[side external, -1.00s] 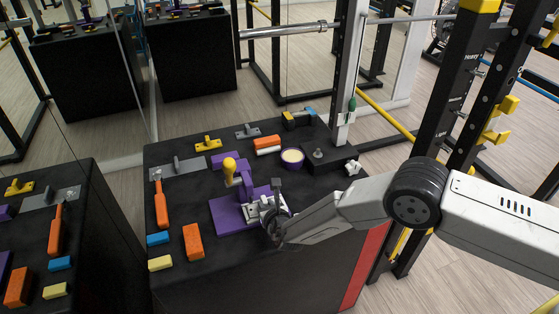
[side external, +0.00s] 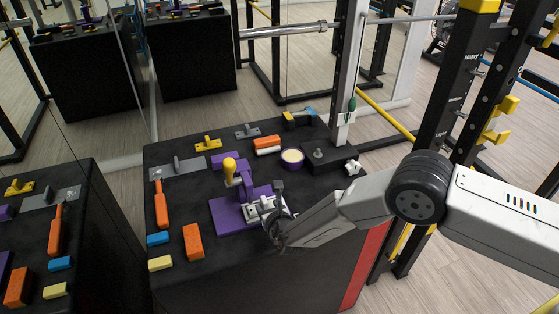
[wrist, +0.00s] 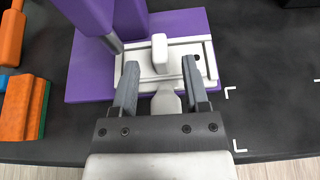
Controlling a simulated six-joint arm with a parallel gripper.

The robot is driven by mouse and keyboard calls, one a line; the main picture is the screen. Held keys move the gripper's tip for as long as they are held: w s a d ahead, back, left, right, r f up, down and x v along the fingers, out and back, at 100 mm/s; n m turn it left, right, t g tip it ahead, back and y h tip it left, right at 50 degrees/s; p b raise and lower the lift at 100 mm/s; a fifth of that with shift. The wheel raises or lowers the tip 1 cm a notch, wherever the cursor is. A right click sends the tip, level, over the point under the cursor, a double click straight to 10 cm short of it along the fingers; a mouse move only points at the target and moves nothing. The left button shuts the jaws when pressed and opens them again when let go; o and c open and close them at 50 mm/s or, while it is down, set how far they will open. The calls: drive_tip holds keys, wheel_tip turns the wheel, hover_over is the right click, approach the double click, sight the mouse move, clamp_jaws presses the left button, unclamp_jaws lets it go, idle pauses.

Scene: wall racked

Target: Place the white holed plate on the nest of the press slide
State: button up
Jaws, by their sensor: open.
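The white holed plate (wrist: 197,68) lies flat within the pale raised frame of the nest (wrist: 213,72) on the press slide, in the wrist view. A dark hole shows at its right, and a white upright block (wrist: 160,52) stands at its middle. My gripper (wrist: 160,63) is open, one finger each side of that block, with visible gaps. A pale tab (wrist: 166,101) shows between the fingers. In the side view my gripper (side external: 277,208) is low at the purple press (side external: 231,222) with its yellow knob (side external: 229,164), and partly hides the plate.
An orange block (side external: 193,241), blue block (side external: 158,239) and yellow block (side external: 161,263) lie left of the press. The black table is clear to the right in the wrist view.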

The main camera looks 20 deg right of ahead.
drive_tip(key=v, duration=1)
drive_tip(key=shift+s, duration=0.2)
idle(0.6)
drive_tip(key=s+d+r+m+g+h, duration=0.2)
drive_tip(key=d+r+m+g+h, duration=0.15)
drive_tip(key=d+m, duration=0.6)
drive_tip(key=s+d+r+m+g+h, duration=0.3)
drive_tip(key=d+r+m+g, duration=0.25)
drive_tip(key=d, duration=0.75)
drive_tip(key=s+d+r+m+g+y, duration=0.1)
drive_tip(key=s+d+r+m+y, duration=0.2)
drive_tip(key=s+m, duration=0.4)
drive_tip(key=s+d+r+m+y, duration=0.3)
drive_tip(key=s+m, duration=0.4)
drive_tip(key=m, duration=0.7)
drive_tip(key=shift+s+d+r+g, duration=0.4)
drive_tip(key=shift+d+r, duration=0.4)
drive_tip(key=shift+r, duration=0.2)
